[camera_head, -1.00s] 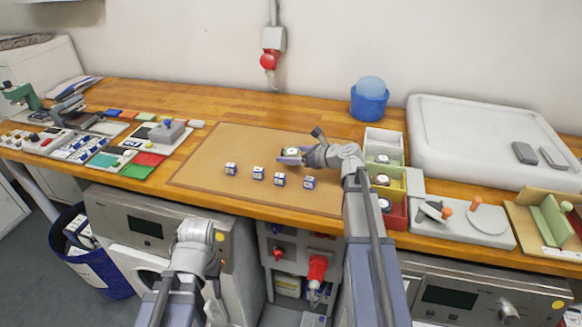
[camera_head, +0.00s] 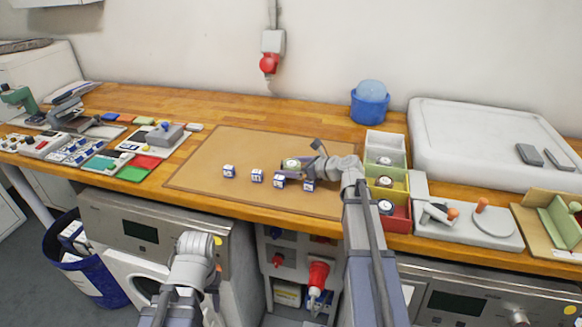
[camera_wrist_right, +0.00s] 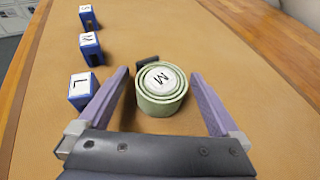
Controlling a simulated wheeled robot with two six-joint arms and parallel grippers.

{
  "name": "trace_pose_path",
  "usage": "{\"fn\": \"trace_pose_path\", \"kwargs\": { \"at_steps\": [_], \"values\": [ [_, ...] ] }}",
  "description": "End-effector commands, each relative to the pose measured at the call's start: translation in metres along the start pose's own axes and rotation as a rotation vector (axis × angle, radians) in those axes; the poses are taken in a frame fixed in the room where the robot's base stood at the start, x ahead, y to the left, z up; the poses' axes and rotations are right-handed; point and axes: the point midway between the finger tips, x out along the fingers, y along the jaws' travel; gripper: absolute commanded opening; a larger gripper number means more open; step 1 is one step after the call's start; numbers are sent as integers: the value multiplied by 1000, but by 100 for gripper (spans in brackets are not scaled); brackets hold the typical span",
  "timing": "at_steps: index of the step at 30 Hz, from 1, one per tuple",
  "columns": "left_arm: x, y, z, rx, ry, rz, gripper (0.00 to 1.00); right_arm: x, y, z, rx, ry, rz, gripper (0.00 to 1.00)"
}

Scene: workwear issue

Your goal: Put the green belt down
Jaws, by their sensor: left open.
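The green belt (camera_head: 292,163) is a round coil with a white M label on top. It sits on the brown mat (camera_head: 235,145), behind the lettered blocks. In the right wrist view the belt (camera_wrist_right: 161,95) stands upright between the two purple fingers of my right gripper (camera_wrist_right: 160,90), with a gap on each side. My right gripper (camera_head: 300,165) is open around the belt and low over the mat. My left gripper (camera_head: 197,262) is in front of the bench, away from the belt; its fingertips are largely hidden.
Several blue and white lettered blocks (camera_head: 256,176) stand in a row on the mat; an L block (camera_wrist_right: 84,88) is close beside my right gripper's left finger. A divided bin (camera_head: 398,220) with coils in it is to the right. The mat's back left is clear.

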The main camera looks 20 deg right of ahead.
Motion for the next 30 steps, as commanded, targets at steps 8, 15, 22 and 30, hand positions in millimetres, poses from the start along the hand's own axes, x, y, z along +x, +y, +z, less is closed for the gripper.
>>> {"fn": "trace_pose_path", "kwargs": {
  "at_steps": [8,15,22,30],
  "values": [
    [-3,0,0,0,0,0,50,-1,0,2,0,0,0,100],
    [-20,-2,1,0,0,0,50,-39,1,6,2,0,-3,100],
    [-38,-4,2,-1,0,0,50,-86,1,6,2,1,-3,100],
    [-48,-5,3,-1,0,0,50,-117,0,4,1,0,-1,100]
  ]
}}
